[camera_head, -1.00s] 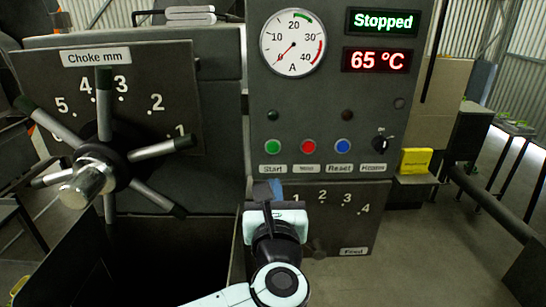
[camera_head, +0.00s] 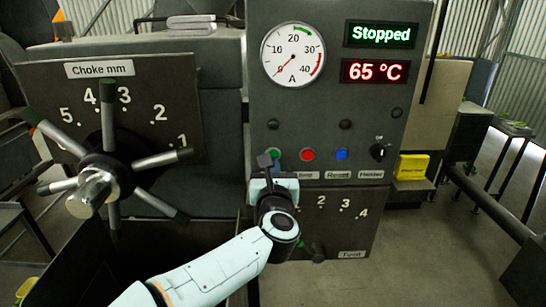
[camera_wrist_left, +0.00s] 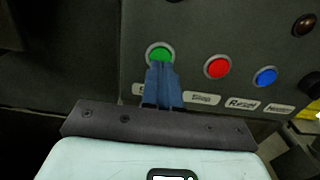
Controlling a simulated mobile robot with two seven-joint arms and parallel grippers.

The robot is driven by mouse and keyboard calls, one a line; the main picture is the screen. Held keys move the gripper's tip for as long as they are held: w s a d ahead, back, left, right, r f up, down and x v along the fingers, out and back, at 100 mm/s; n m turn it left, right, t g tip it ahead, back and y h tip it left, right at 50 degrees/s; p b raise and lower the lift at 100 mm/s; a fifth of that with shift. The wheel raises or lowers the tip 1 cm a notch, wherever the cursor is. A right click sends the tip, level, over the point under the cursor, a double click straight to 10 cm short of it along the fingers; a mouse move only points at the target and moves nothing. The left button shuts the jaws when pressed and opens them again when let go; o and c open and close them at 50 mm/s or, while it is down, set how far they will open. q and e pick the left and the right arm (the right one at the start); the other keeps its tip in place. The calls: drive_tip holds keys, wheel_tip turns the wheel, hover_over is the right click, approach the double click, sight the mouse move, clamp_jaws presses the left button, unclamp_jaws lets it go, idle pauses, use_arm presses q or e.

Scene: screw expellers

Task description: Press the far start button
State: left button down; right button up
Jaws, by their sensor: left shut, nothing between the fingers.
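The green Start button (camera_wrist_left: 160,53) sits at the left end of a button row on the grey control panel (camera_head: 360,110). In the head view it (camera_head: 273,153) is partly hidden behind my left gripper (camera_head: 268,160). In the left wrist view the shut, empty blue fingertips (camera_wrist_left: 160,68) overlap the lower part of the green button; I cannot tell whether they touch it. The display (camera_head: 380,34) reads "Stopped". My right gripper is in neither view.
A red button (camera_head: 307,154) and a blue Reset button (camera_head: 341,154) lie to the right, then a black Heater knob (camera_head: 378,152). A spoked choke handwheel (camera_head: 96,190) stands left. A yellow box (camera_head: 412,166) sits to the right of the panel.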

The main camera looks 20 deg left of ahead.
sight(272, 154)
use_arm(q)
drive_tip(key=shift+x, duration=1.15)
drive_tip(key=shift+w+a+r, duration=0.2)
drive_tip(key=shift+w+a, duration=0.1)
drive_tip(key=shift+w, duration=0.15)
drive_tip(key=shift+a+r, duration=0.1)
